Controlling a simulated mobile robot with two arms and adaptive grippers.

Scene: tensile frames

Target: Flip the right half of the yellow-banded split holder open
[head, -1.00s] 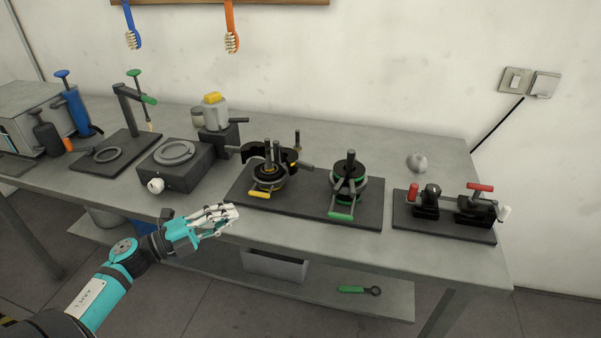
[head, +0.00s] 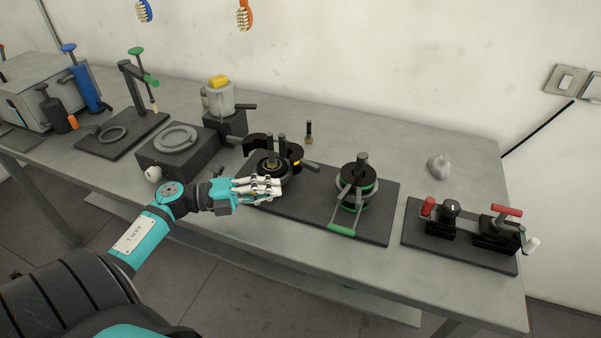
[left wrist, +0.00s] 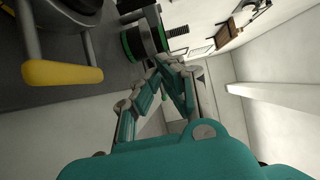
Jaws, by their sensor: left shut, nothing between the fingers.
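The yellow-banded split holder (head: 293,153) stands at the left of a dark base plate. Its dark curved halves show behind a central post, with a bit of yellow at the right half and a dark handle sticking out to the right. I cannot tell how far the right half is open. My left gripper (head: 272,187) is shut and empty just in front of the holder and hides part of its front. In the left wrist view the yellow-ended bar (left wrist: 62,74) is left of the shut fingers (left wrist: 163,66), apart from them. My right gripper is out of view.
A green-banded holder (head: 359,186) with a green-ended bar shares the base plate (head: 310,205), to the right. A plate with red-handled clamps (head: 470,245) lies farther right. A dark block with a ring (head: 177,150) is to the left. A small brush-like piece (head: 309,132) stands behind.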

